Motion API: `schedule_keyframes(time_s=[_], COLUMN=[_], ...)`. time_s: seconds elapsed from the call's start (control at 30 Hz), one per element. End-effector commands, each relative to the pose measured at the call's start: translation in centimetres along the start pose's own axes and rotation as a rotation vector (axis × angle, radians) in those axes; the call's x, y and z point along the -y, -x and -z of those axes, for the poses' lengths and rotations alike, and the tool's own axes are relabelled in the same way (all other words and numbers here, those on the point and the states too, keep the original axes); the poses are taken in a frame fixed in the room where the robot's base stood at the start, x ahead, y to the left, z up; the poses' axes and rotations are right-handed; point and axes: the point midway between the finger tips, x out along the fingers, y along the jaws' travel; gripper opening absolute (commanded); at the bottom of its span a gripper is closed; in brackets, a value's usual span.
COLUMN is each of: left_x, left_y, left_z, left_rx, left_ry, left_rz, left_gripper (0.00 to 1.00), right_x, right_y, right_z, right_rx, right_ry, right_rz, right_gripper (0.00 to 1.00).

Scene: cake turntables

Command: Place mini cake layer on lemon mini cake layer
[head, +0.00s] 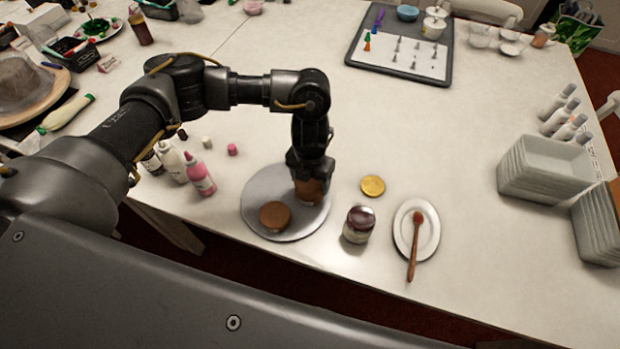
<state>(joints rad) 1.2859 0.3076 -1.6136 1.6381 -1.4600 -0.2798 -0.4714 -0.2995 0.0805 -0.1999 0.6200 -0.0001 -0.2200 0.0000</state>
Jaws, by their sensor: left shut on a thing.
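My left gripper (309,178) is over the right part of the round grey turntable (258,186), pointing down. It is shut on a brown mini cake layer (309,193), partly hidden by the fingers. I cannot tell whether this layer touches the turntable. Another round brown cake layer (275,216) lies flat on the turntable's front part, left of the gripper. A flat golden-yellow disc (373,186), which looks like the lemon mini cake layer, lies on the table just right of the turntable. My right gripper is not in view.
A jar with a dark lid (358,224) stands right of the turntable, near a white oval plate (430,241) with a brown brush or spoon. A pink bottle (200,174) and other small bottles stand left. White trays (546,168) are at the right. The table's middle is clear.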

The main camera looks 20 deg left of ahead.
Motion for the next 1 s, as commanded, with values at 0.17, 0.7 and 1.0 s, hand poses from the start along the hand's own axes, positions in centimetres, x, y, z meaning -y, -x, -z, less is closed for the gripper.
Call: schedule_keyframes(time_s=[0.17,0.7,1.0], left_x=[0.0,0.0,0.0], left_y=[-0.5,0.4,5.8], left_z=[0.0,0.0,-0.1], left_rx=[0.0,0.001,0.006], left_ry=[0.0,0.0,-0.003], left_rz=[0.0,0.0,-0.001], left_gripper=[0.49,0.93,0.93], right_x=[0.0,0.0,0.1], right_y=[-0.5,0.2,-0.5], right_z=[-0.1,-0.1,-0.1], right_rx=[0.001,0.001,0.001], right_ry=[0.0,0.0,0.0], right_rz=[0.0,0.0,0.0], right_gripper=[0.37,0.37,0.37])
